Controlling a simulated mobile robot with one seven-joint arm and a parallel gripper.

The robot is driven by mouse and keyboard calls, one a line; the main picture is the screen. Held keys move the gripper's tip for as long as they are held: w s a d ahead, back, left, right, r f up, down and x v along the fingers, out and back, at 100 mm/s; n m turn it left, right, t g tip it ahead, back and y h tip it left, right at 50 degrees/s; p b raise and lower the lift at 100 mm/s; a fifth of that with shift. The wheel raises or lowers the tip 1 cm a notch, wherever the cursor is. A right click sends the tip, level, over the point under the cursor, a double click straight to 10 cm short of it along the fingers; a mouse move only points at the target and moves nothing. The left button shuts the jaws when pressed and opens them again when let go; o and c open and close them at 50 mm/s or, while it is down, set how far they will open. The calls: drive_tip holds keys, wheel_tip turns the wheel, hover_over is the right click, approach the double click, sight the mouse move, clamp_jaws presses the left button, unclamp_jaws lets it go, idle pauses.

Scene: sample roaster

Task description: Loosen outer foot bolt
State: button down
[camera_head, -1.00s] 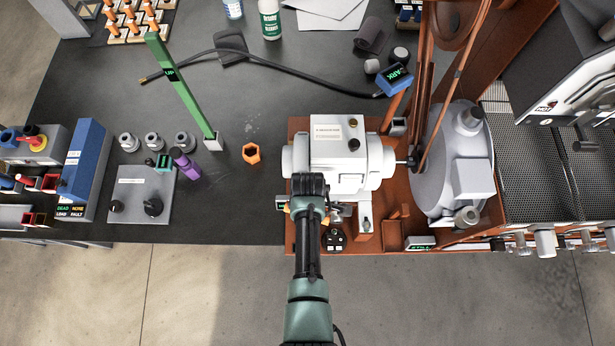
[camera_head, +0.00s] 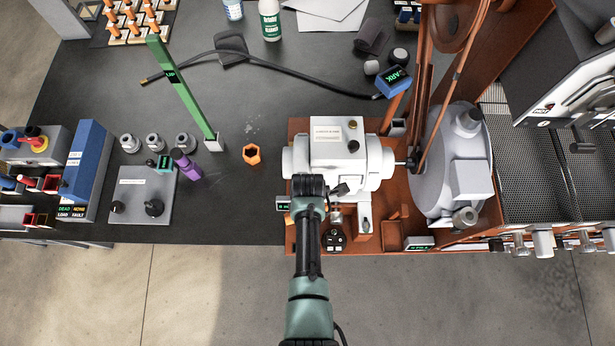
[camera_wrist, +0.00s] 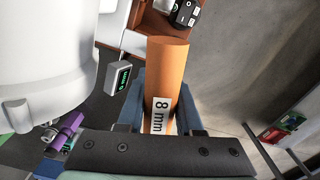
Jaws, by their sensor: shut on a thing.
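In the wrist view an orange cylinder handle marked "8 mm" (camera_wrist: 168,72) sits between the blue fingers of my gripper (camera_wrist: 160,118), which is shut on it. In the head view my gripper (camera_head: 318,190) is over the front left part of the white motor (camera_head: 340,150), which stands on an orange-brown base (camera_head: 298,240). The motor's large white body (camera_wrist: 45,65) fills the left of the wrist view. My arm covers part of the motor's front foot area in the head view. I cannot make out the outer foot bolt, or whether the tool's tip touches it.
A small tag with a green display (camera_wrist: 119,78) is close left of the handle. A black round fitting (camera_head: 335,240) is on the base's front edge. The grey drum and belt (camera_head: 455,150) stand right of the motor. An orange hex piece (camera_head: 252,153) lies on the dark bench left.

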drive_tip(key=shift+n, duration=0.9)
drive_tip(key=shift+r+m, duration=0.1)
drive_tip(key=shift+m, duration=0.6)
drive_tip(key=shift+r+p, duration=1.55)
drive_tip(key=shift+p, duration=0.25)
